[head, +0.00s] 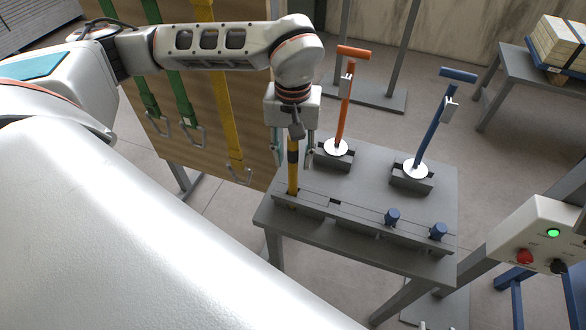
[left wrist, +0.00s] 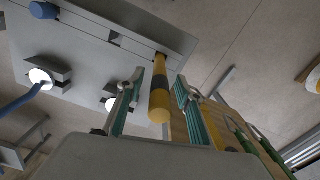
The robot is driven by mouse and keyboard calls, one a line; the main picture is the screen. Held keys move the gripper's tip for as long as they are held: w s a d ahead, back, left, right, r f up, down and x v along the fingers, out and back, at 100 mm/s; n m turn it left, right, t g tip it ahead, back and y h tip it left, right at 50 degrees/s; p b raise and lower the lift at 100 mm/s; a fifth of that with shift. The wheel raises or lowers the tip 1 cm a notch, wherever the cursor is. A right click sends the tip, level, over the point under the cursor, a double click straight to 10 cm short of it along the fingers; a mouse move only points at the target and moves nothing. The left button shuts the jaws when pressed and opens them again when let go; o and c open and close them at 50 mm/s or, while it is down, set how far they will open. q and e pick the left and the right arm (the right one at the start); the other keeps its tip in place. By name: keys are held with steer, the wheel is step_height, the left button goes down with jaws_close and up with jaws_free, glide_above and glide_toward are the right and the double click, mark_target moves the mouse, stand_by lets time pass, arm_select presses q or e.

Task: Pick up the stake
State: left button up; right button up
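The stake (head: 293,178) is a yellow rod with a black band. It stands upright with its lower end in the rack (head: 342,217) along the front of the grey table, at the left end. My left gripper (head: 294,160) points down over the stake, with one finger on each side of it. In the left wrist view the stake (left wrist: 159,95) lies between the two green-lined fingers, with a gap on both sides. The left gripper is open and holds nothing. My right gripper is not in view.
Two blue knobs (head: 392,216) (head: 438,231) sit at the rack's right part. An orange T-handled tool (head: 343,110) and a blue one (head: 433,125) stand behind it. A strapped wooden panel (head: 215,110) is at left, a control box (head: 540,235) at right.

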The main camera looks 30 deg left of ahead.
mark_target(293, 177)
arm_select(q)
steer(key=shift+f, duration=1.15)
jaws_close()
